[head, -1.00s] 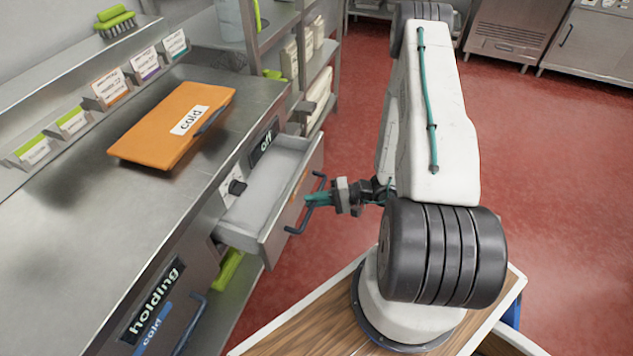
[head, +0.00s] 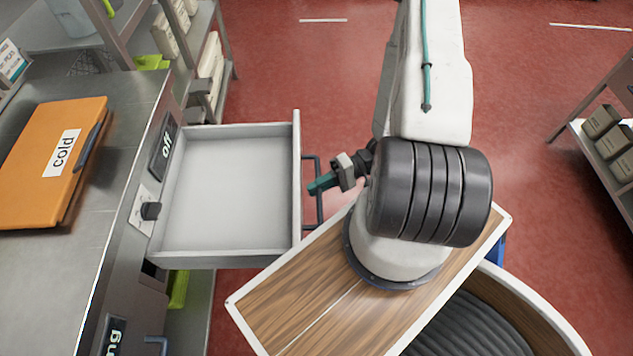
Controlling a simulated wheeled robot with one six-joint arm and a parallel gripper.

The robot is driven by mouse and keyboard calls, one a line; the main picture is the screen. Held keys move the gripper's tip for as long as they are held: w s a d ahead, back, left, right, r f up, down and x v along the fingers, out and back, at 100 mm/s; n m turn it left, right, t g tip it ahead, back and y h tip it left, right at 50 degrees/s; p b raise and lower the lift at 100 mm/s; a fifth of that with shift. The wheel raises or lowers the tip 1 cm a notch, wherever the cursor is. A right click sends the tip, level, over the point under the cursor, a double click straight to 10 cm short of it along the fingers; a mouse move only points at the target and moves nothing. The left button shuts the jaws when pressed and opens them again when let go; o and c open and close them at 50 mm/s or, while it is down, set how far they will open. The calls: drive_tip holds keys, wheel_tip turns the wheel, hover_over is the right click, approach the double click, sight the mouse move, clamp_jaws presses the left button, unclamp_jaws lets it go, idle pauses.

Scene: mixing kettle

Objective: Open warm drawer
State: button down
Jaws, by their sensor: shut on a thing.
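The drawer (head: 228,195) is pulled far out of the steel counter in the head view, and its pale grey inside is empty. A dark bar handle (head: 319,215) stands off its front panel. My gripper (head: 318,186) is at the handle, with its teal fingers shut on the bar. A sign reading "off" (head: 163,149) and a black knob (head: 150,211) sit on the counter front beside the drawer. The drawer's front face is turned away, so any label on it is hidden.
Shelves with containers (head: 170,35) stand beyond the drawer. Another rack with boxes (head: 603,122) stands at the right. Open red floor (head: 270,70) lies beyond the drawer and my arm.

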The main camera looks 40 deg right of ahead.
drive_tip(key=c, duration=1.4)
unclamp_jaws()
drive_tip(key=shift+d, duration=0.1)
drive_tip(key=v, duration=0.7)
drive_tip(key=shift+d, duration=0.35)
drive_tip(key=shift+s, duration=0.1)
